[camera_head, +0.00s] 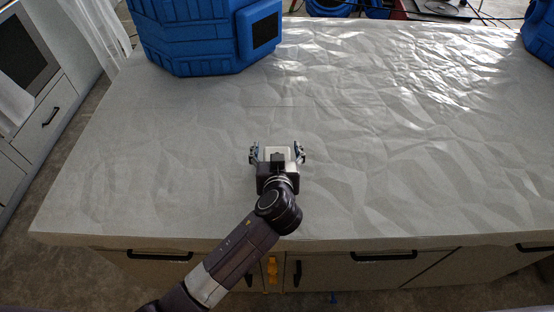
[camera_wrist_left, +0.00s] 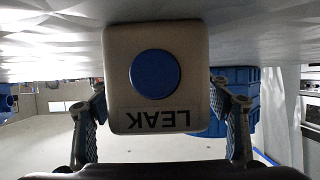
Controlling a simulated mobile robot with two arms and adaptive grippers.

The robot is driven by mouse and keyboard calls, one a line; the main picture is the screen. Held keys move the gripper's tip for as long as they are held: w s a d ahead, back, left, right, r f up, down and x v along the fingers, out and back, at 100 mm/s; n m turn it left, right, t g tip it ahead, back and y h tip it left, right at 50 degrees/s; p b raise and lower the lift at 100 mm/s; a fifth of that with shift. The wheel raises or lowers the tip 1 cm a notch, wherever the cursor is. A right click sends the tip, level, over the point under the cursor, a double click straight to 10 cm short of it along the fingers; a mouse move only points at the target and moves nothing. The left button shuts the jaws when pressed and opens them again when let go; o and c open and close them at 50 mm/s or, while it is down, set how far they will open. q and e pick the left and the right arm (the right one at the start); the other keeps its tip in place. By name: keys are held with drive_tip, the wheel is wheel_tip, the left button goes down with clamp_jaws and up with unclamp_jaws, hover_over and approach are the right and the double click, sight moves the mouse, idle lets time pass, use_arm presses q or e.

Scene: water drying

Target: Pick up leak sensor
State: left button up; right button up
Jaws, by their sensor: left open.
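The leak sensor (camera_wrist_left: 155,35) is a white rounded box with a blue round button and the word LEAK, which appears upside down in the left wrist view. My left gripper (camera_head: 277,153) is open, with one finger on each side of the sensor. In the left wrist view a gap shows between the sensor and at least the left-hand finger; contact on the other side is hard to tell. My right gripper is not in view.
A large blue ribbed container (camera_head: 195,35) stands at the back left of the countertop. Another blue object (camera_head: 540,35) is at the far right edge. The countertop's middle and right are clear. Drawers with black handles (camera_head: 384,256) are below the front edge.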

use_arm(q)
drive_tip(key=shift+c, duration=0.3)
drive_tip(key=c, duration=1.4)
drive_tip(key=shift+c, duration=0.6)
